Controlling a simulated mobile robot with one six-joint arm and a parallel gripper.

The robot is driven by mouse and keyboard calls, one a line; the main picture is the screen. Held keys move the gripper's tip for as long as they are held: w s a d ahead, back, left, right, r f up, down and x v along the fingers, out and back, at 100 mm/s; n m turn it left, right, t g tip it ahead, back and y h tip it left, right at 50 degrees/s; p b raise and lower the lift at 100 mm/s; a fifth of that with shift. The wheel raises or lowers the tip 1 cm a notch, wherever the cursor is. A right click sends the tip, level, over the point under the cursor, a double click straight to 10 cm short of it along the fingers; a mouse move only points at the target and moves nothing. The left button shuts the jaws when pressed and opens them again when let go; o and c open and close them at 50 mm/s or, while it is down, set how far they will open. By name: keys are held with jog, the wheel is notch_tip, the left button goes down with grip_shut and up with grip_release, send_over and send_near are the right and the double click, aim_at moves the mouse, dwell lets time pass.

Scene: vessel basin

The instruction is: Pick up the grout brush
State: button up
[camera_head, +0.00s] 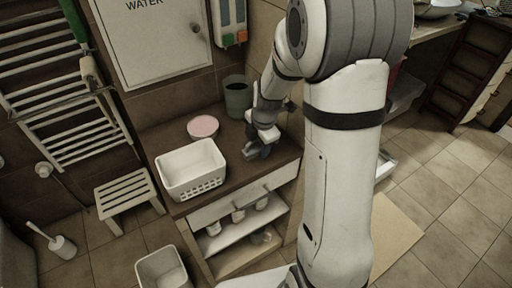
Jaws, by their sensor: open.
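My gripper (256,151) is low over the right part of the dark counter top (226,137), pointing down. It is open. A small blue-grey shape (267,152) shows at the fingers; it may be the grout brush or part of the gripper, and I cannot tell which. No other thing on the counter is clearly a grout brush. My wrist hides part of the counter behind it.
A white basket (191,170) and a pink-topped round dish (203,127) stand left of my gripper. A grey-green cup (238,96) stands behind, near the wall. Below are shelves with white items (238,215). A slatted stool (126,196) and a bin (163,269) stand on the floor.

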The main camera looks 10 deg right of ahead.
jog(key=shift+w+a+f, duration=0.1)
jog(key=shift+f, duration=0.55)
jog(key=shift+c, duration=0.4)
jog(key=c, duration=1)
notch_tip(320, 180, up, 10)
jog(key=shift+r, duration=0.1)
